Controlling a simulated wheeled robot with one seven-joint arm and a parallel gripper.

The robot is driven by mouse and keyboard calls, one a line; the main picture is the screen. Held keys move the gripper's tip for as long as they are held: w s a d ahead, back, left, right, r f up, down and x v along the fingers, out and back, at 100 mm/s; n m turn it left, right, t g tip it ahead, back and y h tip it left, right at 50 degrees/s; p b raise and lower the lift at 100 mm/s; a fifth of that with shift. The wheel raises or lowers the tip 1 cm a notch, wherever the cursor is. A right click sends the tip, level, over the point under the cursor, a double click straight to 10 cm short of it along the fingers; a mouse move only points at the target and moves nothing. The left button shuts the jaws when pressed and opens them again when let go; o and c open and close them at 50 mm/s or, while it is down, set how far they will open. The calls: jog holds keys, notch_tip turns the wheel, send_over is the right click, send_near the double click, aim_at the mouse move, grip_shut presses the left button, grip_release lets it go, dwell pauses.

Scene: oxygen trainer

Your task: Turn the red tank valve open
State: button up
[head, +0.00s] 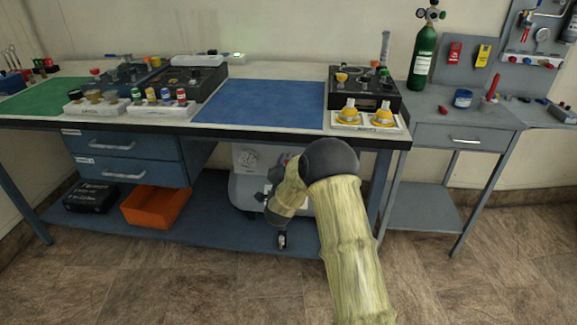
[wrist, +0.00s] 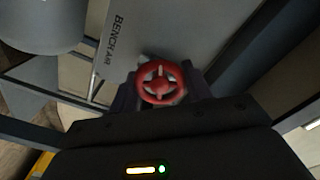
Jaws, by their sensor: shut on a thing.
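The red tank valve (wrist: 160,83) is a round spoked handwheel, seen face-on in the middle of the wrist view. My gripper (wrist: 161,92) has its dark fingers on either side of the wheel and is shut on it. Behind the wheel is the grey tank body (wrist: 185,30) lettered "BENCH AIR". In the head view the grey tank unit (head: 246,187) stands on the shelf under the bench, partly hidden by my arm. I cannot make out my fingertips in that view. How far the wheel is turned cannot be told.
The bench top (head: 290,72) is above my arm, with its front edge close. An orange bin (head: 157,207) and a black case (head: 90,196) sit on the lower shelf (head: 215,228) to the left. A green cylinder (head: 423,57) stands on the side table. The floor in front is clear.

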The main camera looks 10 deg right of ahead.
jog(key=n, duration=0.3)
jog(key=shift+a+n+p, duration=0.15)
jog(key=shift+n+p, duration=0.25)
jog(key=n+p, duration=0.1)
jog(key=n, duration=0.2)
jog(key=shift+n, duration=0.3)
jog(key=n+p, duration=0.1)
jog(key=n, duration=0.4)
jog(key=shift+f, duration=0.15)
jog(key=shift+n, duration=0.3)
jog(key=o, duration=1)
jog(key=shift+s, duration=0.1)
jog(key=p+v, duration=0.2)
jog(key=v, duration=1.5)
jog(key=shift+s, duration=0.1)
